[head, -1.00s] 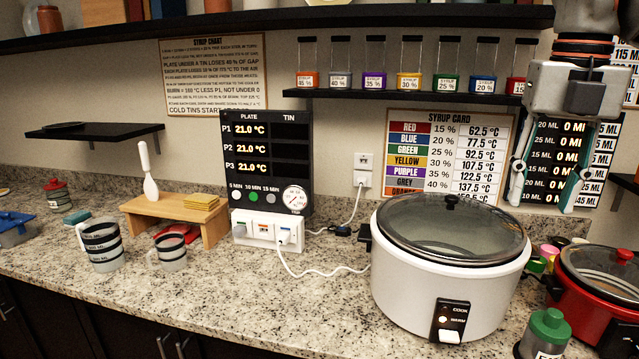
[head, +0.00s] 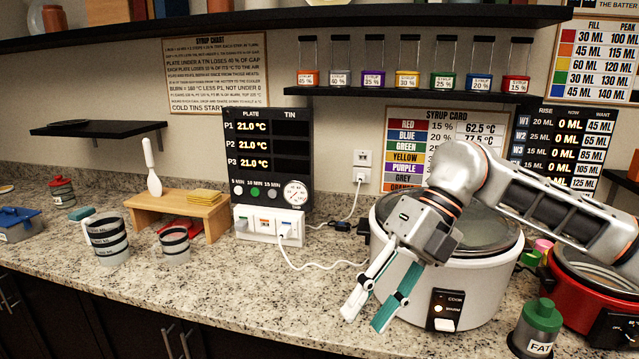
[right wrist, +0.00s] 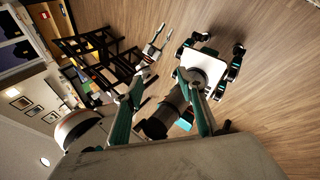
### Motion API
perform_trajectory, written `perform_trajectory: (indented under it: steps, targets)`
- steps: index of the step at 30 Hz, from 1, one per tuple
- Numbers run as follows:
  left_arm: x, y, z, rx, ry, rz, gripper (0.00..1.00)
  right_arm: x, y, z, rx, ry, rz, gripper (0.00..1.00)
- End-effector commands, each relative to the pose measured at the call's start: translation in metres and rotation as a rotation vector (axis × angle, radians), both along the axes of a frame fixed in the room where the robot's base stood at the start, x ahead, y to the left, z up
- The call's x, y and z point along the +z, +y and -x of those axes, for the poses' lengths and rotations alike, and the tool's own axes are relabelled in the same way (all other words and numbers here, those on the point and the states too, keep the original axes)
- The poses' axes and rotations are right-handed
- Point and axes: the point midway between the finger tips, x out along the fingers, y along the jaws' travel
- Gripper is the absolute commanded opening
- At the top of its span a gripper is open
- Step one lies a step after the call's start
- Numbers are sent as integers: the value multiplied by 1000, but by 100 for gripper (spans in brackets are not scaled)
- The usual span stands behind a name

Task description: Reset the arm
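My right gripper (head: 367,316) hangs in front of the white cooker (head: 470,290), pointing down and left over the counter. Its two fingers, pale and teal, are apart with nothing between them. The arm comes in from the right, bent above the cooker, and hides part of its glass lid and of the syrup card. In the right wrist view my two fingers (right wrist: 165,105) are also spread and empty, with the wood floor and parts of my own body beyond. I cannot make out my left gripper in the head view.
A red pot (head: 585,290) and a green-capped jar (head: 537,328) stand right of the cooker. A wooden stand (head: 180,213), grey cups (head: 107,238) and a plate display (head: 268,160) are to the left. A shelf of syrup vials (head: 415,93) is above. The front counter at middle is clear.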

Motion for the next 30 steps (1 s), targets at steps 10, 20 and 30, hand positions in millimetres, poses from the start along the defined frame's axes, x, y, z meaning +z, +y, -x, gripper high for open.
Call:
perform_trajectory:
  steps: [10, 20, 30]
  targets:
    - [-3, 2, 4, -4, 8, -4, 30, -11, 112, 47, 0, 220, -613, 39]
    - [-3, 5, 5, -12, 8, -14, 30, 4, 135, 20, -356, 449, -1125, 39]
    - [-3, 3, 5, -8, 8, -9, 30, -73, 72, -51, -1023, 678, -1407, 39]
